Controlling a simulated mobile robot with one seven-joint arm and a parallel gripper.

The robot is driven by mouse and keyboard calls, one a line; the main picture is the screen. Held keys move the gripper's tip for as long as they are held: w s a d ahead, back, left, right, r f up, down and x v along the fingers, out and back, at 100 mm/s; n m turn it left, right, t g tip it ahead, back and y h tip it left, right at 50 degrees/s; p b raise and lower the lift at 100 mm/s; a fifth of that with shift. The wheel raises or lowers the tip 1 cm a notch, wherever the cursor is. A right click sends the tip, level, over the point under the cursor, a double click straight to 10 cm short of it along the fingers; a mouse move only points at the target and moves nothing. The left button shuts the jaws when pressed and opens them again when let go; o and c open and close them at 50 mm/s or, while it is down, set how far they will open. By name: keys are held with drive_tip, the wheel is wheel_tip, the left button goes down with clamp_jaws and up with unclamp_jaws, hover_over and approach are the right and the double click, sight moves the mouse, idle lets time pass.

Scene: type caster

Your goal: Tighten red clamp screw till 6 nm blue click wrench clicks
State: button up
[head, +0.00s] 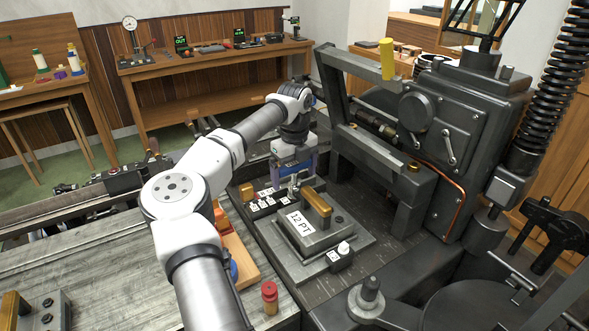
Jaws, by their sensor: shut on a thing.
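My gripper (293,186) points down at the far side of the plate marked "12 PT", beside a row of small white lettered tiles (264,197). It is shut on a small grey metal piece, mostly hidden by the fingers; I cannot tell what it is. A small red-topped part with a brass-coloured middle (269,297) stands upright on the near bench edge; I cannot tell whether it is the red clamp screw. A blue rounded part (233,270) shows at the wooden holder, partly behind my arm. I cannot tell whether it belongs to the blue click wrench.
The "12 PT" block (303,224) with a brass bar sits on a grey base plate. The large dark casting machine (440,130) rises at the right. The left bench top (90,275) is largely clear.

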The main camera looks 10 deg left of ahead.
drive_tip(key=shift+d, duration=0.15)
drive_tip(key=shift+n, duration=0.6)
drive_tip(key=shift+r, duration=0.1)
drive_tip(key=shift+r+p, duration=0.35)
drive_tip(key=shift+r, duration=3.15)
drive_tip(key=o, duration=1.1)
drive_tip(key=c, duration=0.8)
